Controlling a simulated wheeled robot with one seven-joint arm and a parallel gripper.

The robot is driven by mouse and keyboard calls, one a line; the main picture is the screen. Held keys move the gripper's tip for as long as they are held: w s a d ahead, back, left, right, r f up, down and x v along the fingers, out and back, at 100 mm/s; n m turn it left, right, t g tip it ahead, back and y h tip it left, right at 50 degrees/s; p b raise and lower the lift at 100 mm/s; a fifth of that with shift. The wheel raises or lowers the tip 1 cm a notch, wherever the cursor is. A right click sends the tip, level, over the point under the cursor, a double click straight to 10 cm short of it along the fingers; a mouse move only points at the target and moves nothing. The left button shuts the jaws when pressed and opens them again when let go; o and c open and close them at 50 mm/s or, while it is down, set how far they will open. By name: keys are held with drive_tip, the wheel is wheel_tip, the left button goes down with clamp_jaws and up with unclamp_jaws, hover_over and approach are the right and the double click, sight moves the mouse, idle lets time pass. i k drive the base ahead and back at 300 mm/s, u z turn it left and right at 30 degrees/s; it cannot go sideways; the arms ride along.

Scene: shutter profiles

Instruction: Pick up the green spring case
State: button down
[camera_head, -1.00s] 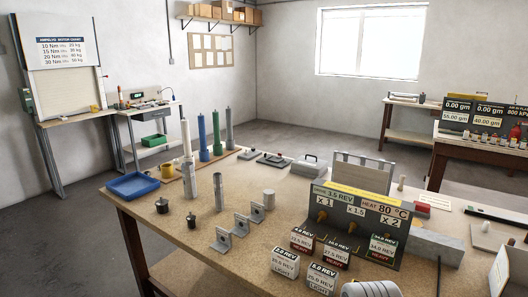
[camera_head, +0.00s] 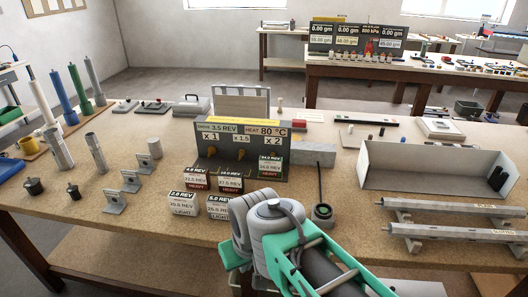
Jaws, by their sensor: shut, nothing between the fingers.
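The green upright cylinder (camera_head: 78,88), which fits the green spring case, stands at the far left of the workbench (camera_head: 150,222). It is in a row with a white cylinder (camera_head: 44,98), a blue cylinder (camera_head: 62,94) and a grey cylinder (camera_head: 94,80). Its lower end is near the wooden base of the row. Nothing holds it. My grey and teal arm links rise at the bottom middle of the view, well to the right of the cylinders. My gripper's fingers do not show.
Metal tubes (camera_head: 58,150), angled brackets (camera_head: 131,181) and dark small pots (camera_head: 35,187) stand in front of the cylinders. Several labelled boxes (camera_head: 184,205) and a sign panel (camera_head: 214,135) fill the middle. A white open tray (camera_head: 420,168) and long rails (camera_head: 455,232) lie right.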

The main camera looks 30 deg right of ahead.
sight(271, 166)
drive_tip(key=u, duration=3.25)
drive_tip(key=k, duration=0.65)
drive_tip(key=z, duration=1.75)
drive_tip(key=i, duration=0.5)
drive_tip(key=u, duration=0.05)
